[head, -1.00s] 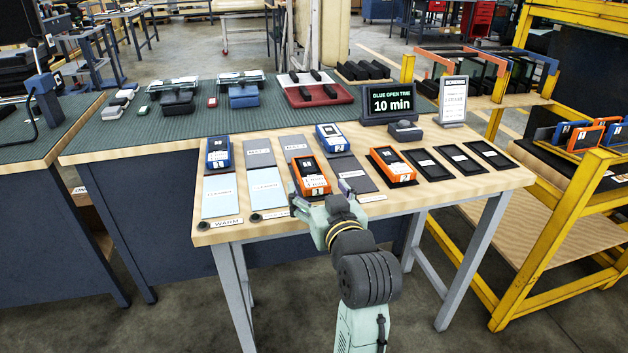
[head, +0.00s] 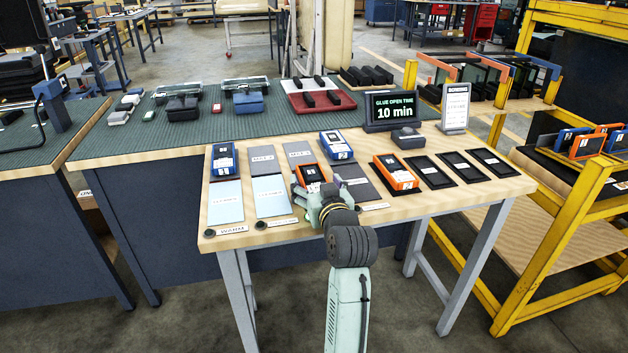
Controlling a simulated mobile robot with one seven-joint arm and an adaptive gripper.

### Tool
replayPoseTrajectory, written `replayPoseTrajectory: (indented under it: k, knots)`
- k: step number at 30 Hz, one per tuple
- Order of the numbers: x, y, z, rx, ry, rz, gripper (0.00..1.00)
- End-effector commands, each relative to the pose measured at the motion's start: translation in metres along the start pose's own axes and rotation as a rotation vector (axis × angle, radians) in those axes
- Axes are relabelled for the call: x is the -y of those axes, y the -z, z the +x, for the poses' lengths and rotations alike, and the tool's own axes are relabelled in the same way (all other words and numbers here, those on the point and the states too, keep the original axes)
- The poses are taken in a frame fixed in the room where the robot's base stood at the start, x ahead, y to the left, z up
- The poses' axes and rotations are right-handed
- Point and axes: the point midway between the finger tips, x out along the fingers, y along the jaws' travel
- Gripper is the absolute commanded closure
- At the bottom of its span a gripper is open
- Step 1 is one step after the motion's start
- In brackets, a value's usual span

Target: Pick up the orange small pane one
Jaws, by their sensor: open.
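Two orange boxes with white labels are on the near table. The left orange box (head: 309,174) lies just beyond my gripper (head: 319,188), which partly hides its near end. The right orange box (head: 396,172) lies on a dark pad, clear of my gripper. The label writing is too small to tell surely which is one. My gripper is open, its fingers at either side of the left box's near end; I cannot tell whether they touch it. Orange-framed panes (head: 587,147) also stand in the yellow rack at the right.
Blue boxes stand at the left (head: 223,158) and centre (head: 336,145) of the table. Light blue sheets (head: 270,196), grey pads and dark pads (head: 462,166) lie around. A glue timer display (head: 393,108) and a sign (head: 454,106) stand behind. The yellow rack (head: 548,232) borders the right.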

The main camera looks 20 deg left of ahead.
Motion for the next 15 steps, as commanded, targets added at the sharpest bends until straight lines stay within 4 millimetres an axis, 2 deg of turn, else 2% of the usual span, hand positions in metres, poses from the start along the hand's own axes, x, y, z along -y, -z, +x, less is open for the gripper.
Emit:
replayPoseTrajectory:
  k: [7,15]
  knots:
    - [0.0003,0.0001,0.0017,-0.001,0.0,0.0,0.25]
    - [0.0003,0.0001,0.0015,-0.001,0.0,0.0,0.43]
